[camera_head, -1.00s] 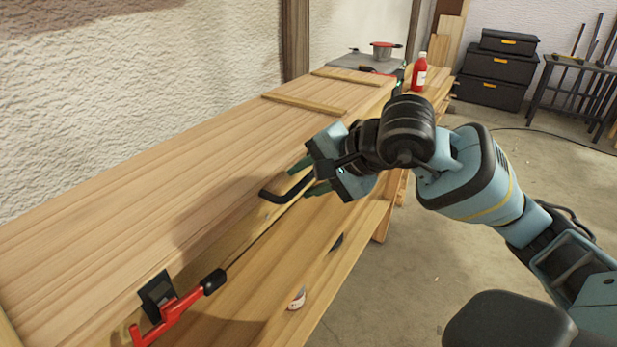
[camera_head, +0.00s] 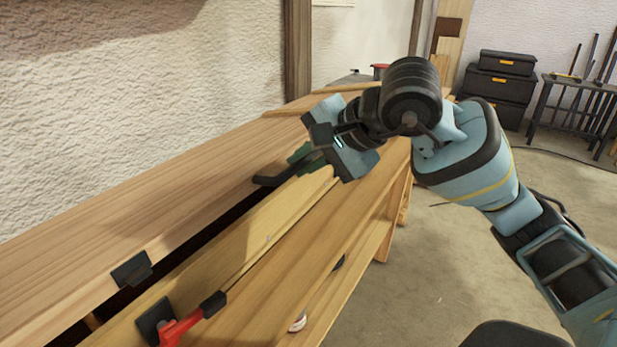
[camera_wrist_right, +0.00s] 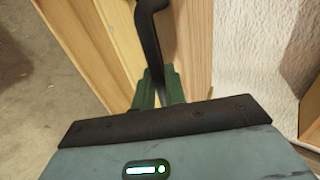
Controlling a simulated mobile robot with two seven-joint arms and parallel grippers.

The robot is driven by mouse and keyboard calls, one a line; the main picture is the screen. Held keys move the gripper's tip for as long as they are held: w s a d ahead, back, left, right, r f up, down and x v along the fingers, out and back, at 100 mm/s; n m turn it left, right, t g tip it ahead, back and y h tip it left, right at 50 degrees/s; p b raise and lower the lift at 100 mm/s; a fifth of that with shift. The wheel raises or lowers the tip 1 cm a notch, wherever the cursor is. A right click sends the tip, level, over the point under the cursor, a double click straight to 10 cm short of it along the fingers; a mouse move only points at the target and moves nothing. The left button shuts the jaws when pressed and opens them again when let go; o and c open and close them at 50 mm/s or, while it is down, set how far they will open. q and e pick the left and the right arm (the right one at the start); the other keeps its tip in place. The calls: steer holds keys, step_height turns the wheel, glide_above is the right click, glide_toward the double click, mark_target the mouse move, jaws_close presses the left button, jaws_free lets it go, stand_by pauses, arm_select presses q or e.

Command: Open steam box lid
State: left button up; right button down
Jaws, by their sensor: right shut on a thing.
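The long wooden steam box lid (camera_head: 130,230) is partly raised, with a dark gap between its front edge and the box's front wall (camera_head: 235,250). My right gripper (camera_head: 300,162) is shut on the black handle (camera_head: 268,180) at the lid's front edge. The handle also shows between the fingers in the right wrist view (camera_wrist_right: 150,35). A black plate (camera_head: 131,269) sits on the lid's edge. A red latch (camera_head: 182,326) with a black grip hangs on the box front, apart from that plate. The box's inside is mostly dark. My left gripper is not in view.
A rough white wall (camera_head: 120,110) stands close behind the box. A small white container (camera_head: 298,322) is on the lower bench, partly hidden. Black cases (camera_head: 500,88) and a metal rack (camera_head: 575,110) stand at the back right.

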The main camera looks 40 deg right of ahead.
steer(key=shift+r, duration=0.3)
steer(key=w+a+r, duration=0.3)
steer(key=w+r, duration=0.6)
steer(key=r, duration=0.1)
steer(key=w+a+r, duration=0.4)
steer(key=w+r, duration=0.5)
steer(key=r, duration=0.2)
steer(key=shift+a+r, duration=0.25)
steer(key=shift+r, duration=0.05)
stand_by(1.0)
steer(key=shift+s, duration=0.1)
